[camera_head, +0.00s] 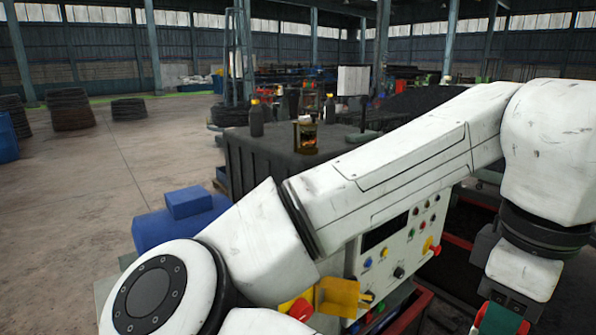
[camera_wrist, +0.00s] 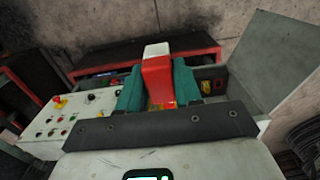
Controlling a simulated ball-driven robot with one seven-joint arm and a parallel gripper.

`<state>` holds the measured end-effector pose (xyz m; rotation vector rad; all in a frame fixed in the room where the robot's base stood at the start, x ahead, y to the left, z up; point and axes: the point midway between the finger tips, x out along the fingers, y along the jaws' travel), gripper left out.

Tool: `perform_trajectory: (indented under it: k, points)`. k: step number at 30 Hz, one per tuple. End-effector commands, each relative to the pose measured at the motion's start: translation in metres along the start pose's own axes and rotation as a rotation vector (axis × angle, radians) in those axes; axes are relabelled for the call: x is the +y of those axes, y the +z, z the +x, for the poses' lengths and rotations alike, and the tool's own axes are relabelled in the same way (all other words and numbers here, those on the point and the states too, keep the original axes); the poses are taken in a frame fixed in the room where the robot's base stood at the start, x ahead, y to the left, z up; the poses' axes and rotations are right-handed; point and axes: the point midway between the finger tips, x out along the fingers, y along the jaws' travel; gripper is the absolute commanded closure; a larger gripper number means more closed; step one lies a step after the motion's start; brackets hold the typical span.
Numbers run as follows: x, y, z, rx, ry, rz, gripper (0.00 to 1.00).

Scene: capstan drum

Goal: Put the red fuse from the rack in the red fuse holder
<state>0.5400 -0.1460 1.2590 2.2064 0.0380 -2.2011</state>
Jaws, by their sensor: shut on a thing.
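In the wrist view my gripper (camera_wrist: 158,70) is shut on a red fuse (camera_wrist: 158,82) with a white end, held between its two green fingers. Behind the right finger is an open grey box (camera_wrist: 268,62) with small red (camera_wrist: 219,84) and yellow (camera_wrist: 205,87) parts inside. I cannot tell whether the red part is the red fuse holder. The fuse hides what lies directly behind it.
A control panel with coloured buttons (camera_wrist: 62,122) stands left of the gripper; it also shows in the head view (camera_head: 408,235). A red-edged dark bench (camera_wrist: 115,62) lies behind. A dark crate (camera_head: 262,160) with bottles stands further back. Floor is open at left.

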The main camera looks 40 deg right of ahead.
Motion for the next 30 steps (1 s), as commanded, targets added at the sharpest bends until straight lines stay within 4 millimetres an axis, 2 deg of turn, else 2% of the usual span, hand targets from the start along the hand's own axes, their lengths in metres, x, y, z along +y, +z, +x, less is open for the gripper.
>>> perform_trajectory:
  k: [11, 17, 20, 23, 27, 30]
  points:
    - [0.015, -0.053, 0.036, -0.006, -0.001, -0.045, 1.0]
    - [0.015, -0.096, 0.07, -0.008, -0.001, -0.075, 1.0]
    - [0.01, -0.125, 0.098, -0.01, 0.0, -0.095, 1.0]
    - [-0.003, -0.157, 0.136, -0.012, 0.0, -0.114, 1.0]
    - [-0.029, -0.193, 0.198, -0.013, 0.001, -0.127, 1.0]
    - [-0.051, -0.21, 0.244, -0.014, 0.002, -0.123, 1.0]
